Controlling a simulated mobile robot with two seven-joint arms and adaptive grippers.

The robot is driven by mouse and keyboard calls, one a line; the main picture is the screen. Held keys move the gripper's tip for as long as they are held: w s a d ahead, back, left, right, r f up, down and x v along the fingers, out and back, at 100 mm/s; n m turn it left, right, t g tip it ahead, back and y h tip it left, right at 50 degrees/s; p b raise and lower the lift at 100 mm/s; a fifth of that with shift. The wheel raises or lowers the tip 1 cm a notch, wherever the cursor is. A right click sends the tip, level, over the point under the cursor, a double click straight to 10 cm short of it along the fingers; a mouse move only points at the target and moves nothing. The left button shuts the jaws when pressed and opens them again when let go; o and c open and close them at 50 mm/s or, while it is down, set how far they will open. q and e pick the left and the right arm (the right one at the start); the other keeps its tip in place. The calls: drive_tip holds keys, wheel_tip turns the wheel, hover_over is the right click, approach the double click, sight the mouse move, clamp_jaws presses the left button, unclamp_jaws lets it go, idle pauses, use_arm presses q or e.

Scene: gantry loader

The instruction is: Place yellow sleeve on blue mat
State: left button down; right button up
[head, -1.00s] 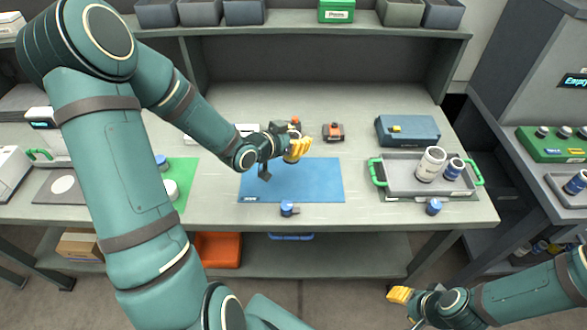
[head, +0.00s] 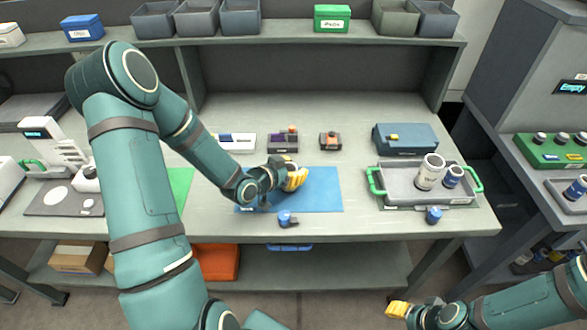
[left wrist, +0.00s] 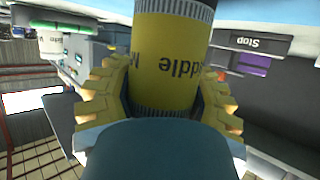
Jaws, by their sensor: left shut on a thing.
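The yellow sleeve (left wrist: 172,70), a cylinder with dark printed lettering and ribbed grey bands, shows in the left wrist view between my yellow-padded fingers. My left gripper (head: 296,180) is shut on it. In the head view this gripper is over the blue mat (head: 325,195); the sleeve is hidden there behind the fingers and wrist. I cannot tell whether the sleeve touches the mat. The mat lies flat at the middle of the bench, partly covered by my left arm. My right gripper (head: 397,309) is low at the bottom right, away from the bench; its opening is unclear.
A small blue-topped piece (head: 287,219) stands at the mat's front edge. A grey tray (head: 402,180) with green handles holds white and blue cylinders to the right. A blue-grey case (head: 405,139) and small devices (head: 330,141) stand behind. A green mat (head: 181,186) lies left.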

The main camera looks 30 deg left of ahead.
use_arm(q)
drive_tip(key=shift+f, duration=0.15)
drive_tip(key=shift+c, duration=1.7)
unclamp_jaws()
drive_tip(key=shift+r, duration=0.3)
drive_tip(key=p+v, duration=0.1)
drive_tip(key=v, duration=1.1)
drive_tip(key=shift+f, duration=0.15)
